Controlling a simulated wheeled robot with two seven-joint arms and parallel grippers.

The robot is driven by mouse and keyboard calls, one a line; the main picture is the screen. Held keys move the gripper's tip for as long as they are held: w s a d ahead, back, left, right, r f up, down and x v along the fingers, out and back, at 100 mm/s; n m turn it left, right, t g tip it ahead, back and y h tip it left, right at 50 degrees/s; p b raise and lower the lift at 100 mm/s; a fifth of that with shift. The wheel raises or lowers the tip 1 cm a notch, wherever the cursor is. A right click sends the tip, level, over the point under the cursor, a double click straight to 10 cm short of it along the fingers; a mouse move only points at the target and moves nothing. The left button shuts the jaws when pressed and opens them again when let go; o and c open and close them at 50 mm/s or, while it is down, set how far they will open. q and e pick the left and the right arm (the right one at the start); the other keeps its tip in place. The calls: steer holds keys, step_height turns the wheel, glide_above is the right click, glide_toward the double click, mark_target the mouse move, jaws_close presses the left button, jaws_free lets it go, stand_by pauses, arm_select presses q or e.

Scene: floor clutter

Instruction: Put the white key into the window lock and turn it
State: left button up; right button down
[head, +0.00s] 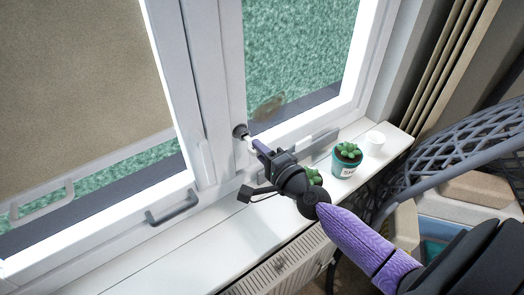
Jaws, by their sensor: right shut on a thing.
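The window lock (240,130) is a dark round fitting on the white window frame, left of the right-hand pane. My right gripper (258,147) reaches up to it from the lower right, above the sill. It is shut on the white key (248,139), of which only a small pale bit shows between the fingertips and the lock. The key's tip is at the lock's face; I cannot tell whether it is inside or only touching. My left gripper is not in view.
Another green plant (314,177) is partly hidden behind my gripper. A grey handle (172,208) is on the lower frame. A mesh chair (455,150) is at right.

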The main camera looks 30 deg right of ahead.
steer(key=shift+w+a, duration=0.1)
steer(key=shift+w, duration=1.1)
steer(key=c, duration=0.5)
jaws_free()
steer(key=shift+c, duration=0.2)
steer(key=s+b, duration=0.1)
steer(key=s, duration=0.9)
steer(key=shift+d, duration=0.4)
